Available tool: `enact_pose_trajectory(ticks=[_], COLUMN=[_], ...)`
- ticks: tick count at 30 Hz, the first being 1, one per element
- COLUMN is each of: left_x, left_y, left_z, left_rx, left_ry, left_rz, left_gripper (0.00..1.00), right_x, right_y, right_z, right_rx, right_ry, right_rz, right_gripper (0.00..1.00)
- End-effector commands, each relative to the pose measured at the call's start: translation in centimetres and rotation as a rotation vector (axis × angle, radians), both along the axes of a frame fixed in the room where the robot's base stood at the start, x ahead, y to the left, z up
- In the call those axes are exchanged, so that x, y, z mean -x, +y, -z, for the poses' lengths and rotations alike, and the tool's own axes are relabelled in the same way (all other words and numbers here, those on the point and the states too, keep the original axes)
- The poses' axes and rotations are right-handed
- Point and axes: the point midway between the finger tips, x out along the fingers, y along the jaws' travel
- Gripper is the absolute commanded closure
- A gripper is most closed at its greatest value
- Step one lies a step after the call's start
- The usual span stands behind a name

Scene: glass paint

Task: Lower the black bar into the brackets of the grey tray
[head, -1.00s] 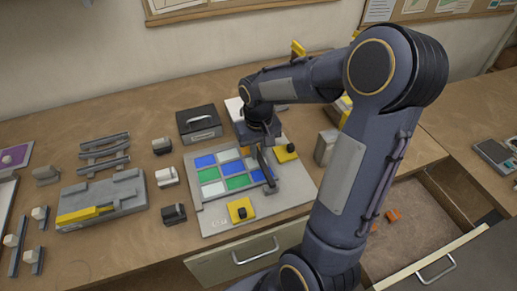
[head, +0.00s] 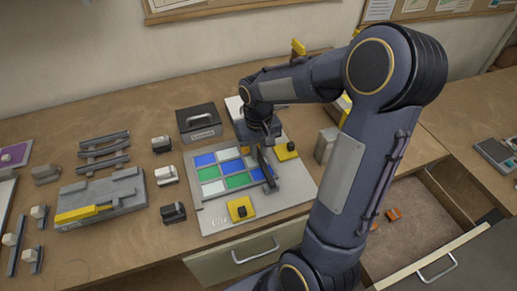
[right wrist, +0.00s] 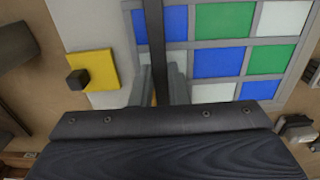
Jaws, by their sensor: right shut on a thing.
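The grey tray (head: 216,223) lies on the workbench and holds a grid of blue, green and white panes. My right gripper (head: 262,146) is over the tray's right part, shut on the black bar (head: 266,171). I cannot tell whether the bar touches the tray. Yellow blocks with black knobs sit at the tray's front (head: 241,208) and right back (head: 286,151). The brackets cannot be made out clearly. My left gripper is out of view.
A black case (head: 199,122) stands behind the tray. A grey fixture with a yellow strip (head: 100,199) and small clamps (head: 173,212) stand to its left. A grey block (head: 325,145) is close on the right. An open drawer (head: 420,222) is at the lower right.

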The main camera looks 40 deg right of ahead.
Motion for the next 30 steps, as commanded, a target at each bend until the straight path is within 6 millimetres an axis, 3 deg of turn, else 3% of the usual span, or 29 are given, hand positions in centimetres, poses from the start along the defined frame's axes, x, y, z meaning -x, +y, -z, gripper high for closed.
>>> enact_pose_trajectory(ticks=[13, 27, 28, 30], left_x=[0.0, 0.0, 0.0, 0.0], left_y=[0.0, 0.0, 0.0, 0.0], left_z=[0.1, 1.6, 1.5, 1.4], left_rx=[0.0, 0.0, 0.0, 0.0], left_ry=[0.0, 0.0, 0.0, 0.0], left_rz=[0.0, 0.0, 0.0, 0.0], left_gripper=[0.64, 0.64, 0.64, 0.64], right_x=[0.0, 0.0, 0.0, 0.0], right_y=[0.0, 0.0, 0.0, 0.0], right_z=[0.1, 1.9, 1.9, 1.7], right_rx=[0.0, 0.0, 0.0, 0.0], right_ry=[0.0, 0.0, -0.001, 0.0], right_rz=[0.0, 0.0, 0.0, 0.0], right_gripper=[1.0, 1.0, 0.85, 0.75])
